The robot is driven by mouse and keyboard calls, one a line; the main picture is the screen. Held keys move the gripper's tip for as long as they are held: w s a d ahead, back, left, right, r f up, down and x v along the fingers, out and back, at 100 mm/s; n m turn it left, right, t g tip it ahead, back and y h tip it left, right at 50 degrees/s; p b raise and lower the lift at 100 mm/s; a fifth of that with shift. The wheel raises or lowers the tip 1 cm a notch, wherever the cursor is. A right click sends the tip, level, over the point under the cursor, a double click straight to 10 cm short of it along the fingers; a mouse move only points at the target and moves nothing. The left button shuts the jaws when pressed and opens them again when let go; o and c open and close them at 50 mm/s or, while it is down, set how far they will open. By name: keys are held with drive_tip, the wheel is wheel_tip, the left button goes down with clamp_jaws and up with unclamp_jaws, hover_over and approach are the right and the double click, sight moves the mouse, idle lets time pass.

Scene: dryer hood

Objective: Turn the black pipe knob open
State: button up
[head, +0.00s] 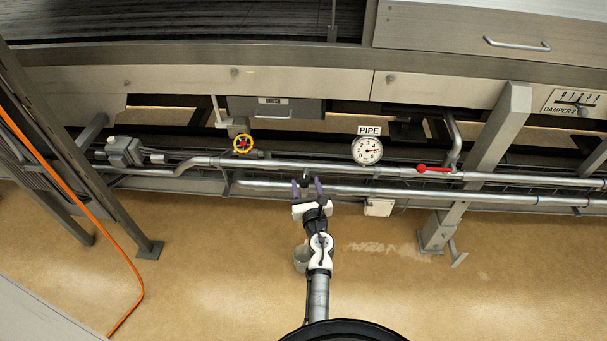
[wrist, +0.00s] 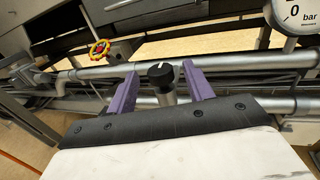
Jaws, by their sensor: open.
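The black pipe knob (wrist: 161,76) stands on a short metal stem on the pipes, with a white mark on its top. In the wrist view it shows between the two purple fingers of my gripper (wrist: 162,80), which are spread with a gap on each side of it. In the head view my gripper (head: 308,187) is at the pipes, below and left of the pressure gauge, and the small dark knob (head: 306,177) shows at its fingertips. The fingers do not appear to touch the knob. I cannot tell how deep the knob sits between them.
The PIPE gauge (head: 367,151) and a red lever (head: 433,169) are at the right. Long metal pipes (head: 520,178) run across.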

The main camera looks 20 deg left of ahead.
drive_tip(key=shift+x, duration=2.5)
drive_tip(key=c, duration=1)
drive_tip(key=shift+b, duration=0.3)
